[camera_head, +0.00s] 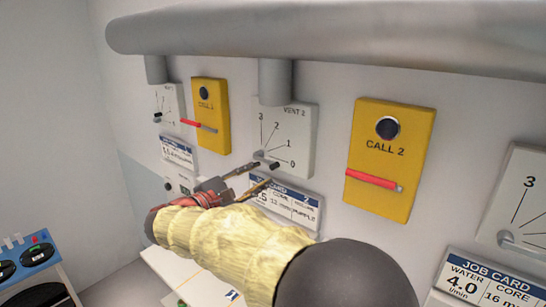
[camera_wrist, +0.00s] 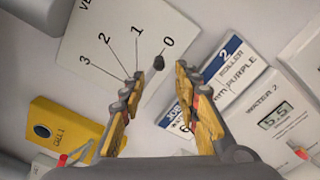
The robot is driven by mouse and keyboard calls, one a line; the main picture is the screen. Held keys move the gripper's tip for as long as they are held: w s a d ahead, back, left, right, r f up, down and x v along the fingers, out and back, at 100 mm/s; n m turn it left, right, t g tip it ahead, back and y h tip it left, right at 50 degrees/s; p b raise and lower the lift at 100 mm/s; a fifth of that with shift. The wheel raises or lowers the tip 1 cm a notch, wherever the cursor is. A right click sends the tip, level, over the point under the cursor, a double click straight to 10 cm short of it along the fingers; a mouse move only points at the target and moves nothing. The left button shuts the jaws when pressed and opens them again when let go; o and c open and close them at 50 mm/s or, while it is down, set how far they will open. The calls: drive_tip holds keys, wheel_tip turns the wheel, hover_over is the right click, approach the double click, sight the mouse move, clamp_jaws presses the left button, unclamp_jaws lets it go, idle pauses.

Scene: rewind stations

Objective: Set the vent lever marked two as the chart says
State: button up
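The VENT 2 panel (camera_head: 296,130) is a white plate on the wall with marks 0 to 3; it fills the upper left of the wrist view (camera_wrist: 95,25). Its lever's dark knob (camera_wrist: 158,63) lies beside the 0 mark, and the knob also shows in the head view (camera_head: 275,165). The lever's pivot is partly hidden by a finger in the wrist view. My gripper (camera_head: 261,174) is in front of the panel's lower edge. In the wrist view its fingers (camera_wrist: 160,84) are apart, with the knob showing between and beyond their tips. I cannot tell contact.
A job card (camera_head: 288,203) is below VENT 2, partly hidden by my arm. Yellow CALL 2 (camera_head: 400,150) and CALL 1 (camera_head: 211,115) boxes with red levers flank the panel. A thick pipe (camera_head: 330,35) runs above. A WATER 2 display (camera_wrist: 278,115) sits beside the card.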

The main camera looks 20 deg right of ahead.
sight(274, 168)
drive_tip(key=p+x, duration=0.1)
drive_tip(key=x, duration=0.6)
drive_tip(key=shift+w+d+r, duration=0.1)
drive_tip(key=shift+w+d, duration=0.1)
drive_tip(key=shift+d, duration=0.1)
drive_tip(key=c, duration=0.4)
drive_tip(key=c, duration=0.3)
drive_tip(key=shift+f, duration=0.2)
clamp_jaws()
